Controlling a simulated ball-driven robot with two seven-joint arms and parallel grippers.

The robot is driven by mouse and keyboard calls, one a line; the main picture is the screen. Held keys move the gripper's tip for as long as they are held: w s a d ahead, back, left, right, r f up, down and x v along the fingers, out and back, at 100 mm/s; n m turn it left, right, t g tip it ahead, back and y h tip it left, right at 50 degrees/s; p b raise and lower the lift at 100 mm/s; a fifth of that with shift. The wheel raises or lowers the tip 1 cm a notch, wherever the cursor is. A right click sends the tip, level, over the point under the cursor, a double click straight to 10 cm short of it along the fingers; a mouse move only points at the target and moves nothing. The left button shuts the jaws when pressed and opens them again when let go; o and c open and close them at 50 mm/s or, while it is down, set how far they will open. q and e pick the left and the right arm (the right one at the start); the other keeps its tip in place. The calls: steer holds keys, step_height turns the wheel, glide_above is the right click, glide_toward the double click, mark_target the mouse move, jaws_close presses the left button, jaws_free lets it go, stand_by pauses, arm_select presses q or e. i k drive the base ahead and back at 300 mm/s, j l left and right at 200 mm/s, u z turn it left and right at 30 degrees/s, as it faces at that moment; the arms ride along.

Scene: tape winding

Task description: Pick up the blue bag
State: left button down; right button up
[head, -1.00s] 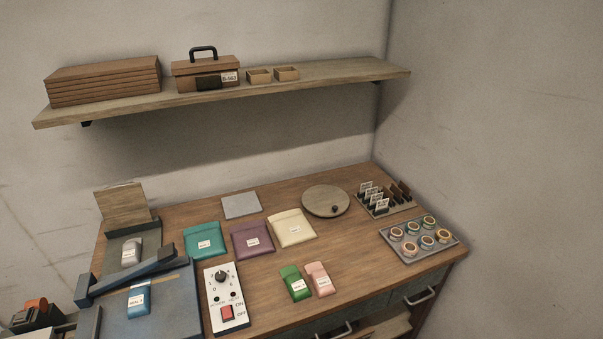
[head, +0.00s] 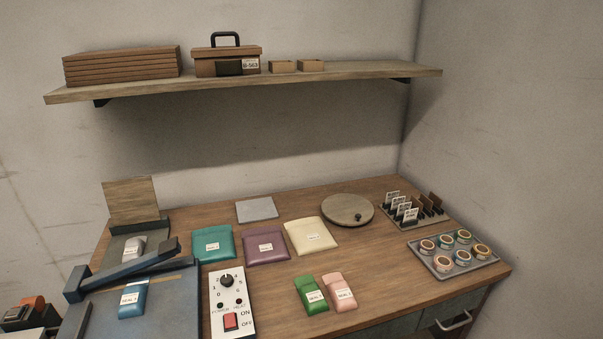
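The blue bag (head: 132,298) is a small pouch with a white label. It lies on the blue-grey plate of a press-like device (head: 160,316) at the left front of the table. The device's dark bar (head: 122,270) crosses just behind the bag, and I cannot tell whether the two touch. Neither of my grippers shows in the head view.
A control box (head: 229,301) with a knob and red switch stands right of the device. Green (head: 311,294) and pink (head: 339,292) bags lie further right. Teal (head: 213,244), purple (head: 265,246) and cream (head: 311,236) pouches lie behind. A shelf (head: 345,80) overhangs the back.

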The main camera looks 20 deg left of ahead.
mark_target(133, 304)
steer(key=u, duration=1.7)
